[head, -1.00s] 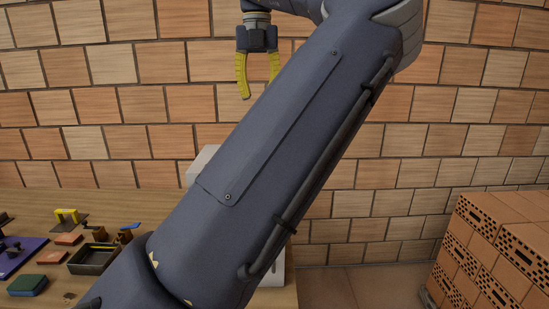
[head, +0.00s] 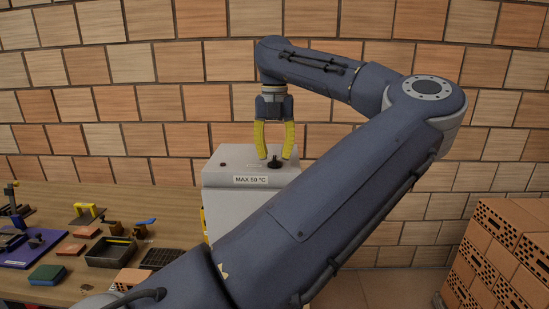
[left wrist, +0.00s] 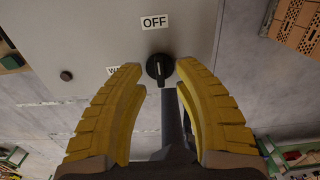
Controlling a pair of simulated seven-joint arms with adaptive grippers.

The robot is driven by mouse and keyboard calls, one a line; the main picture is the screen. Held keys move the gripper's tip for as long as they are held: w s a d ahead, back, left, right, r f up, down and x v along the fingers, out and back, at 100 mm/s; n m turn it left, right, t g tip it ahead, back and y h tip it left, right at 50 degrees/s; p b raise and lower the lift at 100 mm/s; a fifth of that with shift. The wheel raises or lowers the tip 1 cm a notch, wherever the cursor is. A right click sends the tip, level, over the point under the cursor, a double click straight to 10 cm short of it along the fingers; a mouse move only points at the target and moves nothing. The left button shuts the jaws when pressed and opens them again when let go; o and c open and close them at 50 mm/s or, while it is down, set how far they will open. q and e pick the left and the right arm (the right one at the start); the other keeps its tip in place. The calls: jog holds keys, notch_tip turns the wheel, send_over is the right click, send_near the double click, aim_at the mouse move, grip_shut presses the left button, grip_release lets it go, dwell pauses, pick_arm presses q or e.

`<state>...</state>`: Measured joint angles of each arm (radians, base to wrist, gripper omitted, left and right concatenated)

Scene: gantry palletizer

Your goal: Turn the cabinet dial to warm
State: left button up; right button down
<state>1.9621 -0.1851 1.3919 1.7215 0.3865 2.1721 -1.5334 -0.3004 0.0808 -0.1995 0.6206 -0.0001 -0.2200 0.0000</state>
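A light grey cabinet (head: 222,178) labelled "MAX 50 °C" stands at the table's right end in the head view. Its black dial (head: 275,162) is on the top face. In the left wrist view the dial (left wrist: 160,69) has a pale line directed roughly toward the "OFF" label (left wrist: 155,22). Another label (left wrist: 113,70), starting with "W", is mostly hidden behind a finger. My left gripper (head: 274,156) points down over the cabinet, open, with its yellow fingertips (left wrist: 159,76) either side of the dial. I cannot tell whether they touch it. My right gripper is not in view.
The wooden table (head: 50,197) left of the cabinet holds a dark tray (head: 110,252), a green-topped block (head: 46,275) and a purple base (head: 30,248). Stacked bricks (head: 490,250) stand at the right. A tiled wall (head: 100,110) is behind.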

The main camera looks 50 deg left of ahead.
pick_arm(q)
jog(key=shift+f, duration=0.8)
jog(key=shift+c, duration=0.5)
grip_shut()
